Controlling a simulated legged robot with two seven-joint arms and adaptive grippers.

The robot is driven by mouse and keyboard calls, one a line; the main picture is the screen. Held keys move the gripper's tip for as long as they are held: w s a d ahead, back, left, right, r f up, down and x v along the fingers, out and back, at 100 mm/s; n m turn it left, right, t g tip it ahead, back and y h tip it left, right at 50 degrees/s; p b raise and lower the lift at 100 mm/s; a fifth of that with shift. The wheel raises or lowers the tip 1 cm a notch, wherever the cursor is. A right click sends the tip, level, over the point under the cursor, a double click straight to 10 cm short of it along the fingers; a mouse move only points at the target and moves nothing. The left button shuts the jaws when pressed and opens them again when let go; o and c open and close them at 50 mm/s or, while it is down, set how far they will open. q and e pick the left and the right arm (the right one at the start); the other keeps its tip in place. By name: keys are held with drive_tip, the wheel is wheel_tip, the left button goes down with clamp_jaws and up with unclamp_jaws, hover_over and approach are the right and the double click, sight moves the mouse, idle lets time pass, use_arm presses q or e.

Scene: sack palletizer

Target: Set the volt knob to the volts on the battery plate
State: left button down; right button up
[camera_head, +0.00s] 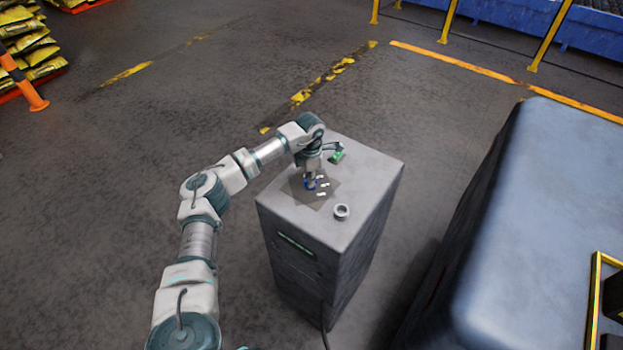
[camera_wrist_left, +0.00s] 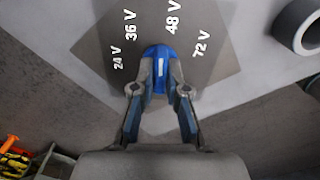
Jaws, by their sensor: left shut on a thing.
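The blue volt knob (camera_wrist_left: 154,53) sits on a dark square dial plate (camera_wrist_left: 205,60) on top of a grey cabinet (camera_head: 365,170). White marks 24 V, 36 V, 48 V and 72 V run around its upper side in the left wrist view. A white line on the knob stands nearly upright, its upper end towards the gap between 36 V and 48 V. My left gripper (camera_wrist_left: 160,88) is shut on the knob; it also shows from above in the head view (camera_head: 311,182). I cannot make out a battery plate with volts. My right gripper is out of view.
A grey ring-shaped socket (camera_head: 342,211) stands on the cabinet top near the dial. A green label (camera_head: 296,245) is on the cabinet's front. A large blue-grey body (camera_head: 545,210) stands at the right. Open floor (camera_head: 100,200) lies to the left.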

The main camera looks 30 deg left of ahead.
use_arm(q)
drive_tip(key=shift+a+r+m, duration=0.1)
drive_tip(key=shift+a+m, duration=0.1)
drive_tip(key=shift+m, duration=0.9)
drive_tip(key=c, duration=1.2)
unclamp_jaws()
drive_tip(key=shift+r, duration=0.1)
drive_tip(key=shift+s+a, duration=0.1)
drive_tip(key=shift+a, duration=0.05)
wheel_tip(320, 180, up, 12)
drive_tip(key=shift+a+f, duration=0.15)
drive_tip(key=shift+f, duration=0.05)
